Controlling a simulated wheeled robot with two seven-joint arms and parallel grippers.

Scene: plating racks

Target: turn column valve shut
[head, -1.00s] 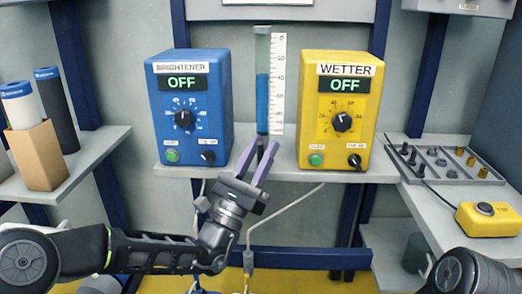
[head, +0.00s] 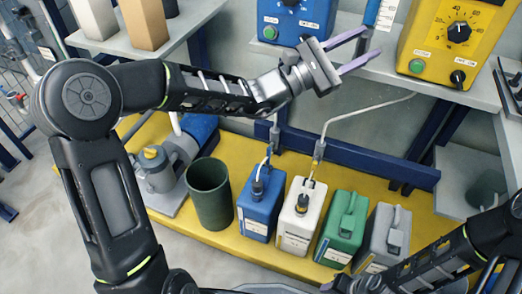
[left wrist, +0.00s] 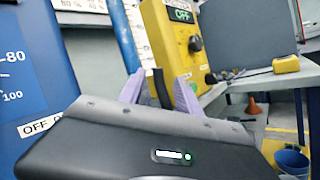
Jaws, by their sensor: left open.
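The clear column with blue liquid and a white scale (head: 386,12) stands between the blue and yellow boxes, its top cut off in the head view. It also shows in the left wrist view (left wrist: 128,45). My left gripper (head: 372,41) is open, its purple fingers at the column's lower end. In the left wrist view a dark upright piece (left wrist: 160,88) shows between the fingers (left wrist: 160,76). I cannot tell whether it is the valve or whether the fingers touch it. The valve's handle position is not clear.
The blue box (head: 297,20) and yellow box (head: 455,40) flank the column closely. Below stand a dark green bin (head: 209,195) and blue (head: 260,200), white (head: 302,220), green (head: 342,228) and grey (head: 384,238) canisters on the yellow floor platform (head: 165,215).

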